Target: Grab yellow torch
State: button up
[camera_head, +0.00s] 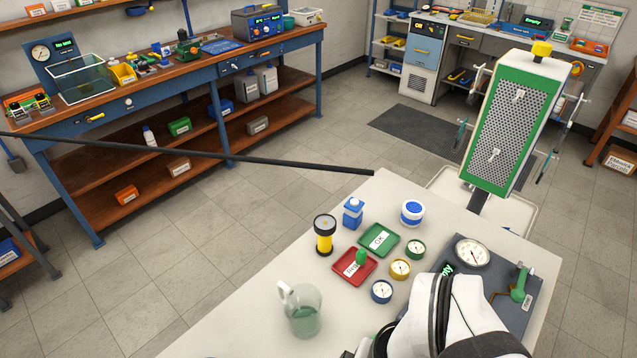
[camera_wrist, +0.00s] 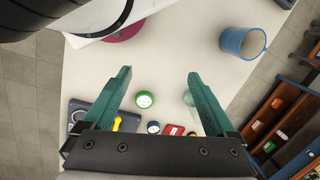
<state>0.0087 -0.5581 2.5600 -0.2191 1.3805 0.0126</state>
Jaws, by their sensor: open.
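The yellow torch (camera_head: 324,243) stands upright on the white table, with a black head and a yellow body. It is left of the red tray and behind the clear jug. In the wrist view I cannot clearly pick it out; a small yellow spot by the red tray (camera_wrist: 172,130) may be part of it. My gripper (camera_wrist: 160,72) has two teal fingers spread wide with nothing between their tips. In the head view my white arm comes in at the lower right, and the fingertips are hidden. My gripper is apart from the torch.
The green tray (camera_head: 379,240), several small gauges and a dark gauge panel (camera_head: 508,262) lie to the right. The table's left front is bare. A blue mug (camera_wrist: 243,42) shows in the wrist view.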

jog(key=shift+o, duration=0.7)
jog(key=n+t+h, duration=0.8)
jog(key=n+h, duration=0.4)
jog(key=n, duration=1.9)
send_near(333, 221)
jog(key=x, duration=0.8)
jog(key=a+f+x, duration=0.1)
jog(key=x, duration=0.3)
jog(key=shift+w, duration=0.2)
jog(key=shift+a+t+h, duration=0.1)
jog(key=shift+t+h, duration=0.2)
grip_shut()
